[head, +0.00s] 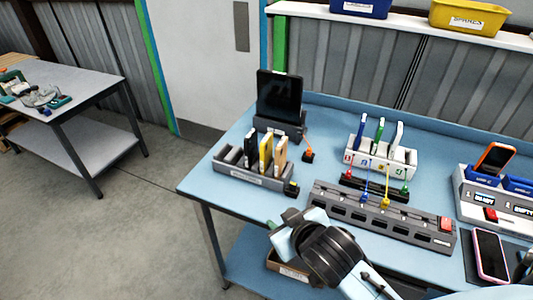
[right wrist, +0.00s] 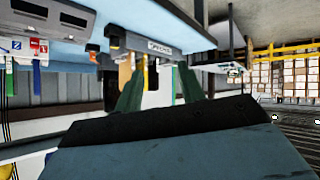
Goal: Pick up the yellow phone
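The yellow phone (head: 266,150) stands upright in a grey slotted rack (head: 250,178) on the blue bench, between a black phone (head: 251,148) and a tan-orange one (head: 280,155). My right gripper (head: 292,214) is in front of the rack, near its right end, and apart from the phones. In the right wrist view its two fingers (right wrist: 158,88) are spread with nothing held between them. That view is upside down; the yellow phone (right wrist: 125,70) hangs from the rack (right wrist: 155,45) beyond the fingers, partly hidden by one. My left gripper is not in view.
A dark tablet (head: 279,96) stands behind the rack. A white holder (head: 382,160) with colored devices and a long grey cable strip (head: 380,215) lie to the right. A pink-edged phone (head: 490,255) and an orange phone (head: 495,158) are at far right.

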